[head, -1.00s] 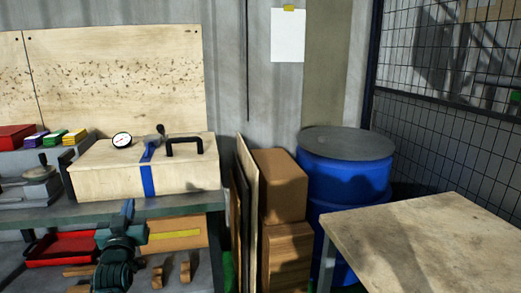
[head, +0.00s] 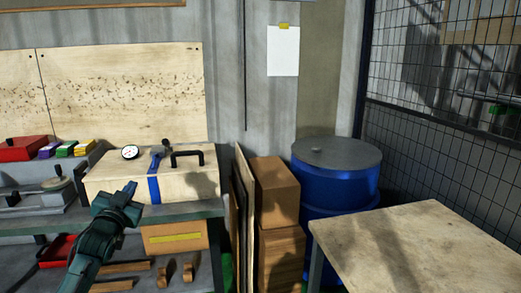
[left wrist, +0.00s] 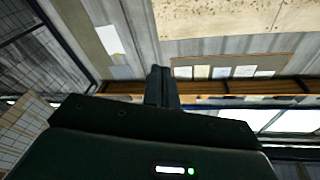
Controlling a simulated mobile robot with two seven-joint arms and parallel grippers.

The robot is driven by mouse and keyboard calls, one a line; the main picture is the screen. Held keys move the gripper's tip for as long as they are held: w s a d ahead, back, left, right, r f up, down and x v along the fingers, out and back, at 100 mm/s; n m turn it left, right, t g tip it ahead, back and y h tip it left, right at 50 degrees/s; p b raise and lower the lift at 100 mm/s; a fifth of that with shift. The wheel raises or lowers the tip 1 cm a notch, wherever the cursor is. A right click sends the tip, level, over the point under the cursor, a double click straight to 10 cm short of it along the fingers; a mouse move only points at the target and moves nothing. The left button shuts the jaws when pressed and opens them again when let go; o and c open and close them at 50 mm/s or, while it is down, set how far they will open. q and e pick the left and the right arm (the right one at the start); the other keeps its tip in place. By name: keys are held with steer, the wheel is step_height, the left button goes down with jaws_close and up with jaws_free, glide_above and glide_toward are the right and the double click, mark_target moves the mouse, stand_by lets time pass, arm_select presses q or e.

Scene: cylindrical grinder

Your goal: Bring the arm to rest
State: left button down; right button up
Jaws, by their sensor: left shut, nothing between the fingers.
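My left arm comes in at the lower left of the head view, and its gripper (head: 130,190) is raised in front of the bench's front edge, before the wooden box. In the left wrist view the two fingers (left wrist: 160,75) are together with nothing between them. The wrist view looks toward the wall, a shelf and windows. My right gripper shows in neither view.
A wooden box (head: 110,187) with a black handle and a dial gauge stands on the bench. A red case (head: 22,149) is at the left. Cartons (head: 277,190), a blue drum (head: 335,185) and a wooden table (head: 420,245) stand to the right.

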arm_select(q)
steer(key=s+d+f+g+h, duration=0.1)
steer(key=s+d+f+g, duration=0.2)
steer(key=f, duration=0.4)
steer(key=s+d+f, duration=0.3)
steer(key=s+f, duration=0.2)
steer(key=f, duration=0.2)
steer(key=s+d+f+g+h, duration=0.1)
steer(key=s+d+f+g, duration=0.2)
steer(key=f, duration=0.4)
steer(key=s+d+f+g, duration=0.1)
steer(key=s+d+f, duration=0.2)
steer(key=s, duration=0.6)
steer(key=s+d+f+g+h, duration=0.1)
steer(key=s+d+f, duration=0.2)
steer(key=s, duration=0.7)
steer(key=s+d+f+n+g+h, duration=0.1)
steer(key=s+d+f, duration=0.2)
steer(key=s, duration=0.6)
steer(key=shift+s+d+f, duration=0.25)
steer(key=shift+d+f, duration=0.15)
steer(key=shift+d, duration=0.7)
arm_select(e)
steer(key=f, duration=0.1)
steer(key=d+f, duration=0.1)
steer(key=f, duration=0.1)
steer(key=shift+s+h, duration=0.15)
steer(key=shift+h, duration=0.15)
